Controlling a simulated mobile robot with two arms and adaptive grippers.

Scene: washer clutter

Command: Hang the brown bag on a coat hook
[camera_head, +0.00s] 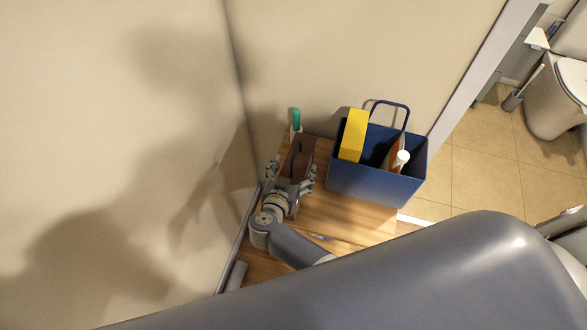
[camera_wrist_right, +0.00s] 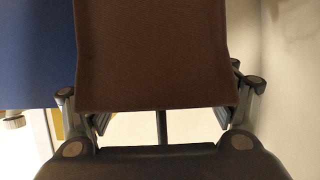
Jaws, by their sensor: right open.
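The brown bag (camera_head: 298,160) stands upright on the wooden surface in the corner by the wall, in the head view. My right gripper (camera_head: 291,174) is open, with one finger on each side of the bag's near end. In the right wrist view the brown bag (camera_wrist_right: 155,55) fills the top middle, between the open fingers of my right gripper (camera_wrist_right: 160,110). I cannot tell whether the fingers touch it. No coat hook shows in either view. My left gripper is not in view.
A blue caddy (camera_head: 372,190) with a handle stands right of the bag, holding a yellow box (camera_head: 354,135) and a white-capped item (camera_head: 402,158). A green-topped bottle (camera_head: 296,118) is behind the bag. A thin pen-like item (camera_head: 320,237) lies on the wooden surface (camera_head: 350,220).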

